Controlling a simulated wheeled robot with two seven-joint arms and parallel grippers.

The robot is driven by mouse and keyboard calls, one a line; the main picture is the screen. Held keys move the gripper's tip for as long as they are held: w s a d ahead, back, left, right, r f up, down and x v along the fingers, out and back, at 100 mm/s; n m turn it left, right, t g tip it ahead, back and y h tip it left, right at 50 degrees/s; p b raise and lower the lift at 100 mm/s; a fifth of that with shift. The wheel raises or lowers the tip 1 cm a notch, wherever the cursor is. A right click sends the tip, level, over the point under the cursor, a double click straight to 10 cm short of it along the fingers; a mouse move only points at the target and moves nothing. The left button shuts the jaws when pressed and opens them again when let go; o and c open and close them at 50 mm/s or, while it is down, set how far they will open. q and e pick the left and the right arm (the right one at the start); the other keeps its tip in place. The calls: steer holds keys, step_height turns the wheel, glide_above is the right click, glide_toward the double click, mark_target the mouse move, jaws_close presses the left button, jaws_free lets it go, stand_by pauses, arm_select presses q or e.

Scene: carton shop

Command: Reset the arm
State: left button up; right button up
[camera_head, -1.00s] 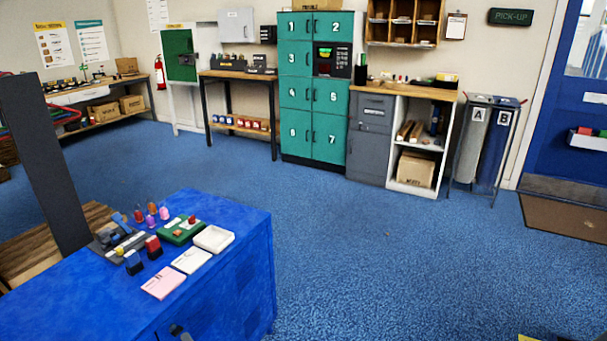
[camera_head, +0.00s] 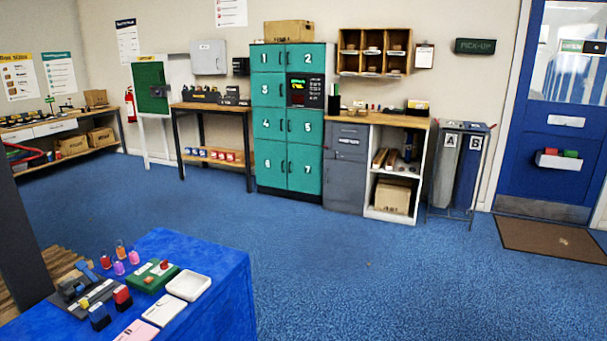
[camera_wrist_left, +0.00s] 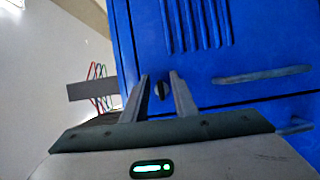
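My left gripper (camera_wrist_left: 161,85) shows in the left wrist view with its two fingers apart and nothing between them. It faces a blue cabinet (camera_wrist_left: 230,90) with vent slots and a grey handle; a small dark knob or lock shows between the fingertips. I cannot tell whether the fingers touch the cabinet. Neither gripper shows in the head view, and my right gripper is not in any view.
A blue-topped bench (camera_head: 215,290) with stamps, a green box and a white tray (camera_head: 188,285) stands at the lower left. Teal lockers (camera_head: 270,130), a grey drawer unit (camera_head: 345,165) and two bins (camera_head: 457,170) line the wall. The blue floor (camera_head: 370,270) between is open.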

arm_select(q)
steer(key=s+d+f+m+h+p, duration=0.1)
steer(key=s+d+f+m+h, duration=0.4)
steer(key=d+f+m+h, duration=0.35)
steer(key=s+d+f+m+h+p, duration=0.1)
steer(key=s+d+f+m+h, duration=0.35)
steer(key=d+f+m, duration=0.6)
steer(key=s+a+f+m+g, duration=0.1)
steer(key=s+f+m+g, duration=0.2)
steer(key=s, duration=0.8)
steer(key=s+a+f+m+g, duration=0.1)
steer(key=s+f+m+g, duration=0.3)
steer(key=s+f+m, duration=0.3)
steer(key=s+f, duration=0.3)
steer(key=s, duration=0.1)
steer(key=shift+a+g+h+p, duration=0.3)
steer(key=shift+h, duration=0.1)
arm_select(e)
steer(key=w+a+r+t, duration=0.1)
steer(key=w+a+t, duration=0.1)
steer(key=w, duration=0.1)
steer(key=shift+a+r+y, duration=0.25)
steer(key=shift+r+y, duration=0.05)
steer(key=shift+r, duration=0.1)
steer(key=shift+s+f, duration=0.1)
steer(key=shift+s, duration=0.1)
arm_select(q)
steer(key=shift+o, duration=0.3)
